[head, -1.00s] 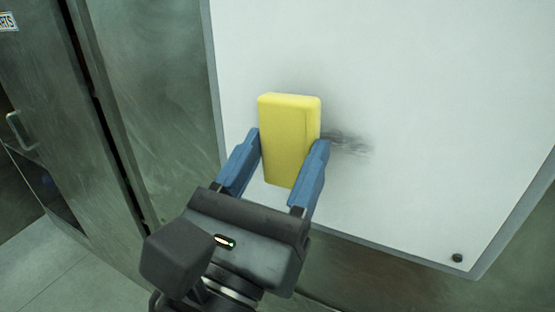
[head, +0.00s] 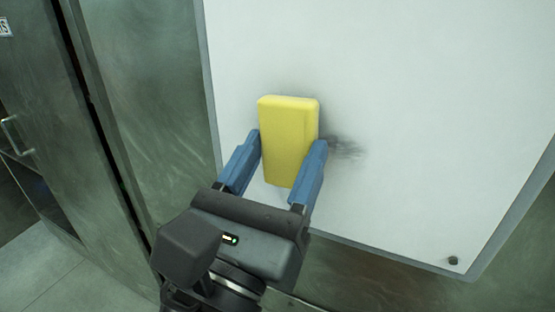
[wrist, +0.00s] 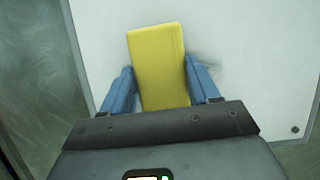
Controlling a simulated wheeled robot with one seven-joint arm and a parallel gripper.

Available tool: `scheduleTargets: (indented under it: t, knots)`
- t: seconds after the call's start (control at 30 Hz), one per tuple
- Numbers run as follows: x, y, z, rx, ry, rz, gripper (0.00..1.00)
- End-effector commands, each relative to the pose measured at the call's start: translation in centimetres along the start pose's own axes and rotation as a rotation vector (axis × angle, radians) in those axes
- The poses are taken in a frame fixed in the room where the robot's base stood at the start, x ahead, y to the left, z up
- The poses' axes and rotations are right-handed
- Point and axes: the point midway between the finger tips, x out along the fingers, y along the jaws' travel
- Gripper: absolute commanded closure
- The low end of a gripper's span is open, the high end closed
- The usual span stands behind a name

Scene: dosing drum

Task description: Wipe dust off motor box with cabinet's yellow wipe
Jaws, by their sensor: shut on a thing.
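My gripper (head: 280,165) is shut on the yellow wipe (head: 289,140), a thick block held upright between the two blue fingers. The wipe also shows in the wrist view (wrist: 158,62), between the fingers of my gripper (wrist: 165,88). The wipe is in front of the white face of the motor box (head: 430,90). A dark grey dust smudge (head: 347,148) shows on that face just right of the wipe, with fainter grey above it. The wipe hides part of the smudge. I cannot tell whether the wipe touches the face.
A grey-green metal cabinet (head: 50,110) with a door handle (head: 10,133) stands at the left. A small dark knob (head: 453,260) sits at the lower right of the white face. Tiled floor (head: 75,275) shows at the lower left.

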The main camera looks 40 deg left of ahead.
Motion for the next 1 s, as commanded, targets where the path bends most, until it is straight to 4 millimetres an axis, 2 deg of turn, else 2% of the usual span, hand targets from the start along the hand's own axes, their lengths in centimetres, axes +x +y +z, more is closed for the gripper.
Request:
scheduleTargets:
  t: [0.67, 1.0]
  knots:
    - [1.0, -0.1, -0.4, 0.001, 0.0, 0.0, 0.73]
    - [0.8, -2.3, -0.5, 0.0, 0.001, -0.002, 0.73]
